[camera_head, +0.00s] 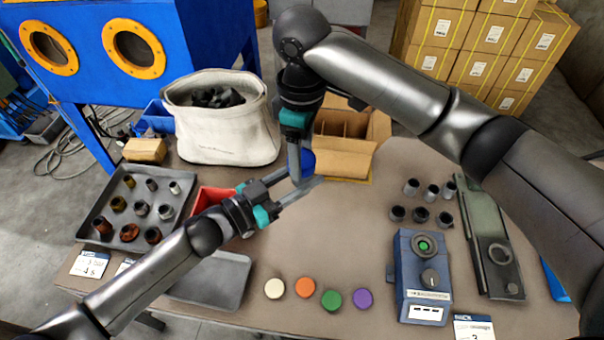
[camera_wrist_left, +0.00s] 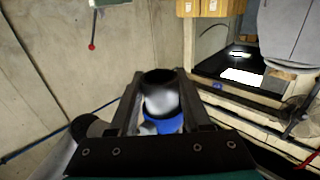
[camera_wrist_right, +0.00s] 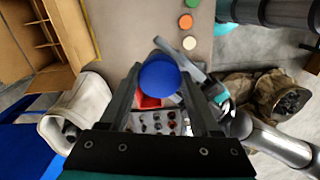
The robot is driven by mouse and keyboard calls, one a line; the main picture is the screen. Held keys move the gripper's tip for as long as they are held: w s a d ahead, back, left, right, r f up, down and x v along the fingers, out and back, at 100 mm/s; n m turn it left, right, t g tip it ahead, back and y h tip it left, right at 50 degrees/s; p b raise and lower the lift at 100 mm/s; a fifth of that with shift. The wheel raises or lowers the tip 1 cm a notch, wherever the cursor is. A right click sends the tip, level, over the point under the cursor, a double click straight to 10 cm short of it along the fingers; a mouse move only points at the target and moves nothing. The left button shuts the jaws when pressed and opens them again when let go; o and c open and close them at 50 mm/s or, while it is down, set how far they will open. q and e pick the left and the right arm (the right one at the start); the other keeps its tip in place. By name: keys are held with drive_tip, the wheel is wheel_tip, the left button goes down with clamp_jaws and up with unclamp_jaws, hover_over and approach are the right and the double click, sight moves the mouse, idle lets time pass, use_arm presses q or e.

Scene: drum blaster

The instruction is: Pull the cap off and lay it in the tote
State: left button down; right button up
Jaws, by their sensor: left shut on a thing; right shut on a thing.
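A blue cap (camera_head: 308,161) is at the middle of the head view, above the table, where both grippers meet. In the right wrist view the round blue cap (camera_wrist_right: 160,78) fills the gap between the fingers of my right gripper (camera_wrist_right: 162,88), which is shut on it. My left gripper (camera_wrist_left: 160,100) is shut on a shiny metal cylinder (camera_wrist_left: 160,103) with a dark end and blue at its lower side. Whether cap and cylinder are still joined is hidden by the fingers. A red bin (camera_head: 208,197), possibly the tote, is partly hidden behind my left gripper.
A white canvas bag (camera_head: 225,135) with dark pieces stands at the back left. A tray of metal parts (camera_head: 122,236) lies left; an empty grey tray (camera_head: 215,282) lies in front. Coloured discs (camera_head: 306,287), a blue control box (camera_head: 420,265) and several dark cylinders (camera_head: 420,215) occupy the front and right.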

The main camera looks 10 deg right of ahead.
sight(313, 157)
drive_tip(key=shift+r, duration=3.85)
use_arm(q)
drive_tip(key=shift+f, duration=0.1)
